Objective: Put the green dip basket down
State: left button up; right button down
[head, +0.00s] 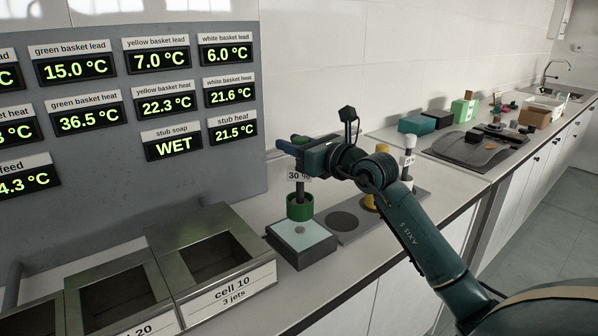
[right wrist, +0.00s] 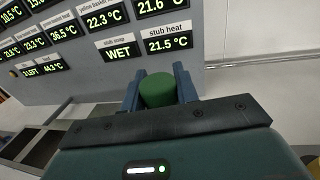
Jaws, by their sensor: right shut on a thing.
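The green dip basket (head: 300,208) hangs upright on a dark stem with a "30 %" tag in the head view. My right gripper (head: 290,144) is above it, shut on the top of its handle. In the right wrist view the green round knob (right wrist: 158,90) sits between the two blue fingers. Below the basket is a dark block with a pale top (head: 318,246) and a round grey spot. I cannot tell whether the basket's bottom touches the pale top. My left gripper is not in view.
A grey rack plate (head: 410,207) with an empty dark round spot (head: 342,221) holds yellow (head: 370,202) and white baskets to the right. Metal cells (head: 215,262) stand at the left. The display panel (head: 130,110) rises behind. Boxes and a sink lie farther right.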

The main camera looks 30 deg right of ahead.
jog(key=shift+f, duration=2.05)
jog(key=shift+f, duration=0.25)
jog(key=c, duration=1.1)
grip_release()
jog(key=shift+o, duration=0.2)
jog(key=shift+r, duration=0.1)
jog(key=shift+r, duration=0.25)
jog(key=b+v, duration=0.2)
jog(key=v, duration=1)
jog(key=shift+b, duration=0.4)
jog(key=shift+f, duration=0.1)
